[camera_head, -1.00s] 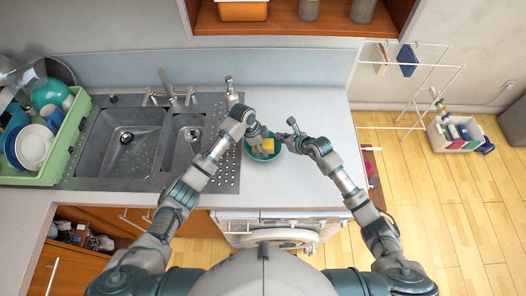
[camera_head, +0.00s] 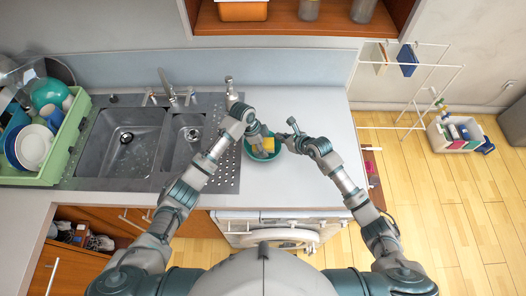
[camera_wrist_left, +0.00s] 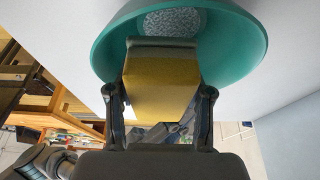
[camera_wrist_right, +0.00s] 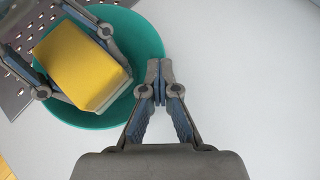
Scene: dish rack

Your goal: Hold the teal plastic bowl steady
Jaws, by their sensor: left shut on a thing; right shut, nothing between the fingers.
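The teal plastic bowl (camera_head: 262,158) stands on the counter to the right of the sink. It also shows in the left wrist view (camera_wrist_left: 110,50) and the right wrist view (camera_wrist_right: 142,35). My left gripper (camera_wrist_right: 80,55) is inside the bowl, its fingers on either side of a yellow sponge (camera_wrist_right: 80,65) with a grey scouring side, which also shows in the left wrist view (camera_wrist_left: 160,85). My right gripper (camera_wrist_right: 161,72) is shut and empty at the bowl's right rim. Whether its fingertips touch the rim I cannot tell.
The double sink (camera_head: 130,140) and its perforated drainboard lie left of the bowl. A green dish rack (camera_head: 72,135) with plates and bowls stands at the far left. A soap dispenser (camera_head: 231,92) stands behind. The counter (camera_head: 325,115) is clear to the right.

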